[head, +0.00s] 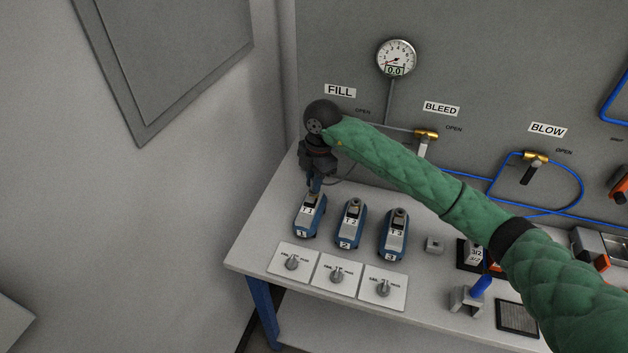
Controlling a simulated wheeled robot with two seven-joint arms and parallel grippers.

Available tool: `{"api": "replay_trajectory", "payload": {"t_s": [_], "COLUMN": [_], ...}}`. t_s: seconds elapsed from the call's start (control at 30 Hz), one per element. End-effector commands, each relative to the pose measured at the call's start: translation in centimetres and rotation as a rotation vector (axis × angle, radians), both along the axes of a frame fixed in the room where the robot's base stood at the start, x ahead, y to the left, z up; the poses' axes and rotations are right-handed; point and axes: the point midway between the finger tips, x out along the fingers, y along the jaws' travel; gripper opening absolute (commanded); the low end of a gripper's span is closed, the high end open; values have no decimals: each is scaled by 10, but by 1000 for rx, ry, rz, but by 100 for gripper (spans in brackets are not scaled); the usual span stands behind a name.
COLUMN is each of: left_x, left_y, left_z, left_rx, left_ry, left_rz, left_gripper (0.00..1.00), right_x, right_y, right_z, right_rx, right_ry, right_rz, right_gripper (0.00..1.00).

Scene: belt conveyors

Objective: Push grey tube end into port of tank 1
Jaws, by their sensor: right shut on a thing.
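Tank 1 (309,218) is a small blue and grey unit marked T 1 and 1, at the left of a row on the bench. My right gripper (315,188) points down right over the top of tank 1 and is shut on the grey tube end, which the fingers mostly hide. A thin grey tube (345,178) curves out to the right of the gripper. The port of tank 1 is hidden by the fingers, so I cannot tell whether the tube end is in it. My left gripper is not in view.
Tank 2 (351,224) and tank 3 (393,236) stand to the right. Several dial plates (337,272) lie in front. A gauge (397,58), the BLEED valve (426,136) and the BLOW valve (535,158) are on the back panel. My right arm crosses above the bench.

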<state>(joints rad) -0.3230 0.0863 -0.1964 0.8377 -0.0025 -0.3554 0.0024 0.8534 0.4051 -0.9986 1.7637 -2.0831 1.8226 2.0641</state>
Motion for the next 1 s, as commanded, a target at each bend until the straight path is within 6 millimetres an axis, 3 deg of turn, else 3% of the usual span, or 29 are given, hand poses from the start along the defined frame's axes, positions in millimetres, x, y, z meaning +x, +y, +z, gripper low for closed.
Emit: {"api": "replay_trajectory", "payload": {"t_s": [1.0], "left_x": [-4], "left_y": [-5], "left_z": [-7], "left_rx": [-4], "left_ry": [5], "left_rz": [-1], "left_gripper": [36], "right_x": [0], "right_y": [0], "right_z": [-8], "right_rx": [0], "right_ry": [0], "right_rz": [0], "right_gripper": [0]}}
